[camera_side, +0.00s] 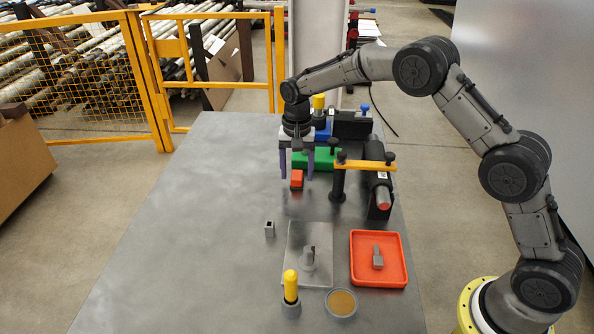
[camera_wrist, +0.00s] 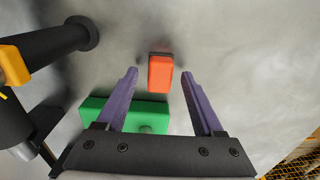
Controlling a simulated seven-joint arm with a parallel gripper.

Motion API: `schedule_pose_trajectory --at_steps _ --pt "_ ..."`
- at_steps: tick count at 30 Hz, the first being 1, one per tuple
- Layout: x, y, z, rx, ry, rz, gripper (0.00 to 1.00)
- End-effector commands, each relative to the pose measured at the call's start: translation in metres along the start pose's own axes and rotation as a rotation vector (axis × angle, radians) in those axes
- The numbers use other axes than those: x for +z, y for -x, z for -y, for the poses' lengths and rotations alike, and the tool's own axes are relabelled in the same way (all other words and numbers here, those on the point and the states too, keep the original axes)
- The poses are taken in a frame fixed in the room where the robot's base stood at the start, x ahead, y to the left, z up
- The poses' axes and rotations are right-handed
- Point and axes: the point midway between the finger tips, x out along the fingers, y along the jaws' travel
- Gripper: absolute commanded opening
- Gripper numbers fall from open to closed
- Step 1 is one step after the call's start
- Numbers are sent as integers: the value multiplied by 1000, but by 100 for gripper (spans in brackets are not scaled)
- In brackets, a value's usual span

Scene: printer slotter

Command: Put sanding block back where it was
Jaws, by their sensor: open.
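A small orange-red block (camera_side: 297,178) with a dark edge, which looks like the sanding block, rests on the grey table. It also shows in the wrist view (camera_wrist: 160,73). My gripper (camera_side: 297,174) is open and empty, pointing down with its purple fingers apart. In the wrist view, the block shows between and slightly beyond the fingertips (camera_wrist: 159,73), with a gap on both sides. I cannot tell how far the tips are above the table.
A green block (camera_side: 316,158) lies close behind the orange block. A black post (camera_side: 338,183) with a yellow bar (camera_side: 365,165) stands to the right. A metal plate (camera_side: 296,270) and a red tray (camera_side: 360,281) lie nearer the front. The table's left side is clear.

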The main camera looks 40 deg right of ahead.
Motion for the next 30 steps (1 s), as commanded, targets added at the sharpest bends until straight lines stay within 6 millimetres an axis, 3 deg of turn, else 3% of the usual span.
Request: schedule_pose_trajectory --at_steps 18,30 --pt "-1 107 1 -3 0 -3 69" --pt "1 123 -1 -3 3 -3 69"
